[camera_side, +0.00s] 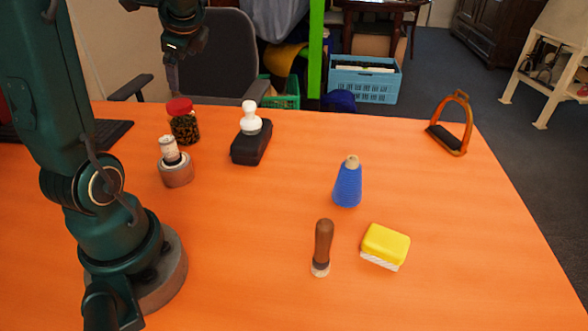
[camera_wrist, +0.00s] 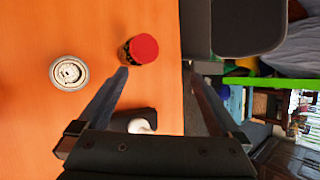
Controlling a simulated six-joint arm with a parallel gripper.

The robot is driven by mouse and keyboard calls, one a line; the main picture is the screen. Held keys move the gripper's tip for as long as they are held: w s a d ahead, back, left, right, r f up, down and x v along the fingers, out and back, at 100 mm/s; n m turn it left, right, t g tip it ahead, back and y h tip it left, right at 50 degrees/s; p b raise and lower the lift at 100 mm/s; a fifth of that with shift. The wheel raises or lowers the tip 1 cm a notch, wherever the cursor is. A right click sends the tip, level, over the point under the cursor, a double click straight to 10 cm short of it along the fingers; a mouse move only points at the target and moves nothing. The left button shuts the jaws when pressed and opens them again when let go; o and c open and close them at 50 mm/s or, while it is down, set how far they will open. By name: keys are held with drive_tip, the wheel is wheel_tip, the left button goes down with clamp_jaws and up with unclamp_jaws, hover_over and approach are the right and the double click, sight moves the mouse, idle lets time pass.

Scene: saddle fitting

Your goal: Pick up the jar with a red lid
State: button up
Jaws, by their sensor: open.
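The jar (camera_side: 184,127) has a red lid and dark, speckled contents. It stands upright at the back left of the orange table in the side view. In the wrist view the jar (camera_wrist: 143,49) shows its red lid near the tip of the left finger. My gripper (camera_side: 172,85) hangs above and behind the jar, apart from it. In the wrist view my gripper (camera_wrist: 158,70) has its fingers spread wide with nothing held. The jar lies towards the left finger, not midway between the two.
A round grey-brown holder (camera_side: 176,172) with a white-topped piece stands just in front of the jar. A black block (camera_side: 250,148) with a white knob is to its right. A blue cone (camera_side: 347,187), brown-handled brush (camera_side: 322,245), yellow block (camera_side: 385,245) and stirrup (camera_side: 452,130) stand farther right.

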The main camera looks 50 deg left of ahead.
sight(178, 103)
drive_tip(key=a+r+m+y, duration=0.5)
drive_tip(key=a+r+m, duration=0.3)
drive_tip(key=m, duration=0.2)
drive_tip(key=shift+t, duration=0.3)
drive_tip(key=f, duration=1.1)
drive_tip(key=s+f, duration=0.1)
drive_tip(key=f, duration=0.5)
drive_tip(key=shift+f, duration=2.7)
wheel_tip(178, 103, down, 2)
drive_tip(key=shift+f, duration=0.1)
drive_tip(key=shift+x, duration=1)
drive_tip(key=shift+w+a+f, duration=0.15)
drive_tip(key=shift+a+f, duration=0.15)
drive_tip(key=shift+a, duration=0.2)
drive_tip(key=shift+c, duration=0.3)
clamp_jaws()
